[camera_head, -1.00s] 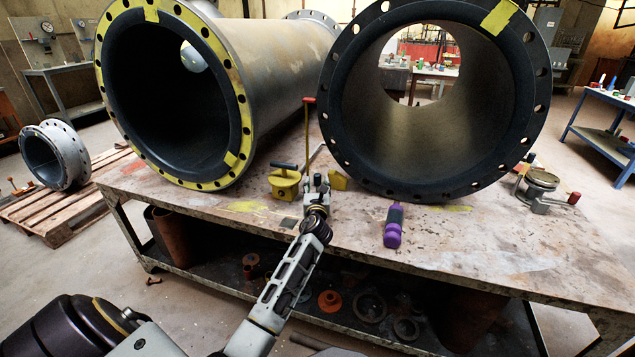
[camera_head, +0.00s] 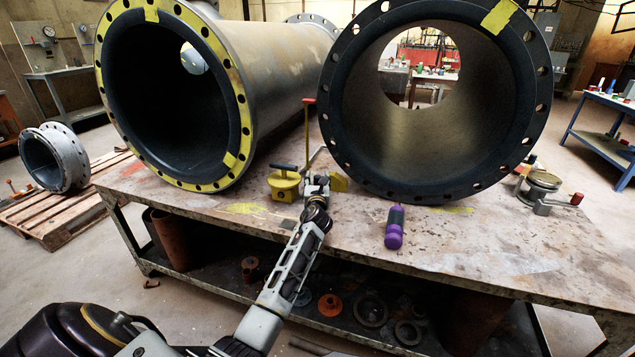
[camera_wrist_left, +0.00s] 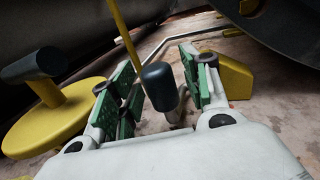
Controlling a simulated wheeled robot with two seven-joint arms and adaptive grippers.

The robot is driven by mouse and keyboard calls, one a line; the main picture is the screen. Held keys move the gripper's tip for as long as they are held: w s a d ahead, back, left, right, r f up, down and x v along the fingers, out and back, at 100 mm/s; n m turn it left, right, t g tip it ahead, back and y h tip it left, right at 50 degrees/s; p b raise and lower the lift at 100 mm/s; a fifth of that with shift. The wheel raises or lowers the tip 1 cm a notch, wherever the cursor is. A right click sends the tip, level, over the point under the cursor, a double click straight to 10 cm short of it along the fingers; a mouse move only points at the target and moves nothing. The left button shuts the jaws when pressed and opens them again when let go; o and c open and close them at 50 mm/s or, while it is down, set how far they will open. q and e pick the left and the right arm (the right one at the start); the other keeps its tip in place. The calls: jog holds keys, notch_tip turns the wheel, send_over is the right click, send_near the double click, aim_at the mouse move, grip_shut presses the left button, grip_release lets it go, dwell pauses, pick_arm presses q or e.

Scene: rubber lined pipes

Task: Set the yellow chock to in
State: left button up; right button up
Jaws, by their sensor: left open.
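The yellow chock (camera_head: 339,183) is a small wedge on the bench, beside the bottom left of the right pipe's flange. It shows in the left wrist view (camera_wrist_left: 236,80) just right of the right finger. My left gripper (camera_head: 316,182) is open just left of the chock. In the left wrist view its green-padded fingers (camera_wrist_left: 160,92) stand on either side of a dark rounded knob (camera_wrist_left: 159,84) on a pale stem. I cannot tell whether they touch the knob. The knob's link to the chock is hidden. My right gripper is not in view.
A yellow round body with a dark T-handle (camera_head: 284,182) stands left of the gripper. A thin upright yellow rod with a red top (camera_head: 307,125) rises behind it. Large pipes fill the back; the bench front is mostly clear.

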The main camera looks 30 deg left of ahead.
pick_arm(q)
grip_shut()
jog(key=shift+w+d, duration=0.1)
jog(key=shift+d, duration=0.2)
jog(key=d, duration=0.2)
jog(key=w+d+p, duration=0.1)
jog(key=d, duration=0.2)
jog(key=shift+w+d+p, duration=0.1)
jog(key=shift+p, duration=0.2)
jog(key=shift+d+f, duration=0.1)
jog(key=shift+d, duration=0.15)
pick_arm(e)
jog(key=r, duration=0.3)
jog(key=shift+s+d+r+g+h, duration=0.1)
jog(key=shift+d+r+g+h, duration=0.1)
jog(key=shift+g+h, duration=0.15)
pick_arm(q)
grip_release()
jog(key=shift+w+d, duration=0.1)
jog(key=shift+d, duration=0.05)
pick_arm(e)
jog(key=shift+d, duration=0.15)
